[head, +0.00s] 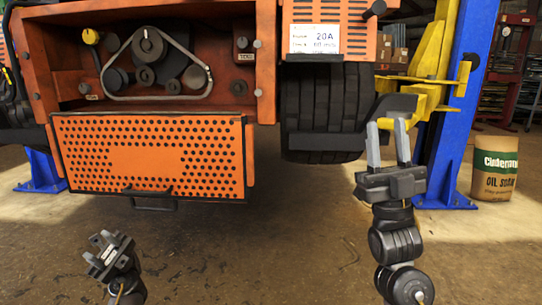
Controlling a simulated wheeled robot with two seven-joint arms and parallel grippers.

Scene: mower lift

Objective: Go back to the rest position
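The orange mower (150,18) stands raised in front of me, with its lower perforated panel (150,155) hanging below the open belt bay. My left gripper (98,246) is low at the left, below the panel and apart from it. Its fingers look spread and empty, though they are foreshortened. My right gripper (388,143) points up at the right, in front of the lift's yellow arm and to the right of the black tyre (325,108). Its two fingers are apart with nothing between them.
A blue lift post (468,100) with a yellow carriage (433,50) stands at the right. A brown oil sorb bag (495,172) stands beside it. A blue post base (40,172) is at the left. The floor between my grippers is clear.

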